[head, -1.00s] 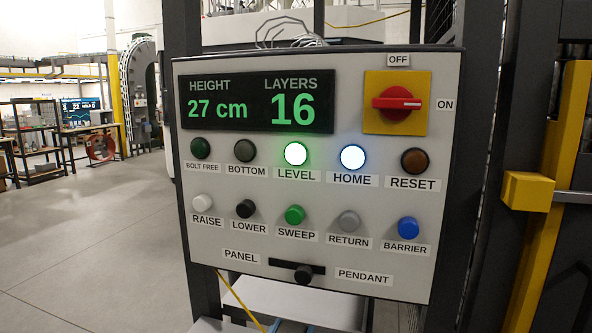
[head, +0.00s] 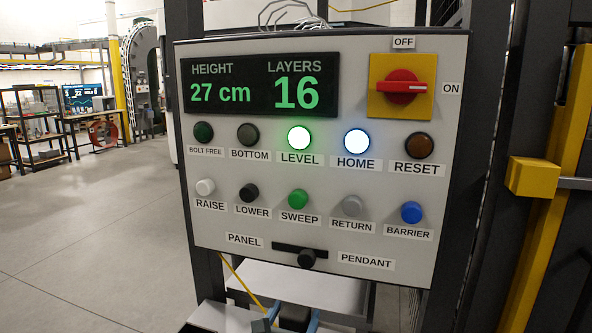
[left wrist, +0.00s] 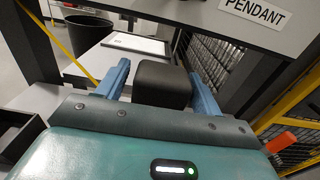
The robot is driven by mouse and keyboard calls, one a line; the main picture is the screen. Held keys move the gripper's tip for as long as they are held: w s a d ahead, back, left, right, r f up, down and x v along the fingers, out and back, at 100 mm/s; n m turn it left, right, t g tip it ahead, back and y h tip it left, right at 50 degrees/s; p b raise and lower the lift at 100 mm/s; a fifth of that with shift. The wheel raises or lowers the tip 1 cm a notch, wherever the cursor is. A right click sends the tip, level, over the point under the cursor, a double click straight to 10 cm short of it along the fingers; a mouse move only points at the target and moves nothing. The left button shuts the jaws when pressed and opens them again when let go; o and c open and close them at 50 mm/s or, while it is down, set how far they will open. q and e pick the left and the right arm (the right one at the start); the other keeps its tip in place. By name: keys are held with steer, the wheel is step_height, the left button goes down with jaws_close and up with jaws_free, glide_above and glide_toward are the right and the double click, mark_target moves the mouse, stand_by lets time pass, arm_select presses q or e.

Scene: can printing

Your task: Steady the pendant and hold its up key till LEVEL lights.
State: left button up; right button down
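In the head view the control panel (head: 215,235) shows HEIGHT 27 cm and LAYERS 16. Its LEVEL lamp (head: 299,138) glows green. The selector knob (head: 307,258) sits under its slot between the PANEL and PENDANT labels. My left gripper (head: 295,318) is at the bottom edge, below the panel. In the left wrist view its blue fingers (left wrist: 160,88) stand wide apart. A dark rounded block (left wrist: 162,80) shows between them, with no clear contact; I cannot tell what it is. I cannot make out the pendant or its up key. My right gripper is not in view.
The HOME lamp (head: 356,141) is lit whitish blue. A yellow cable (head: 237,281) hangs below the panel. A pale shelf (head: 335,285) lies under it. A black bin (left wrist: 80,35) stands beyond. A yellow post (head: 545,220) is at right; open floor is at left.

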arm_select(q)
steer(key=shift+o, duration=1.1)
steer(key=shift+r, duration=0.1)
steer(key=shift+s, duration=0.1)
